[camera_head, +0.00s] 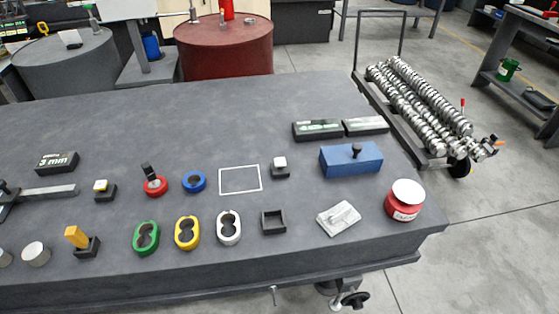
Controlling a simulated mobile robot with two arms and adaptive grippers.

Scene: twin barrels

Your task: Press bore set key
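No button is clearly marked as the bore set key. A small black base with a white top (280,168) stands right of a white square outline (240,180). A similar base with a white and yellow top (104,190) stands further left. Green (146,238), yellow (187,233) and white (228,228) twin-hole pieces lie in a row near the front. A blue ring (194,182) is empty in front of the back area; a red ring (155,186) has a black piece standing in it. Neither of my grippers shows.
The grey table (200,120) is bare toward the back. A blue block (351,158) with a black knob, a red can (404,205) and a light grey plate (338,218) occupy its right end. Red (222,50) and grey (75,75) barrels stand behind; a cart (430,110) stands right.

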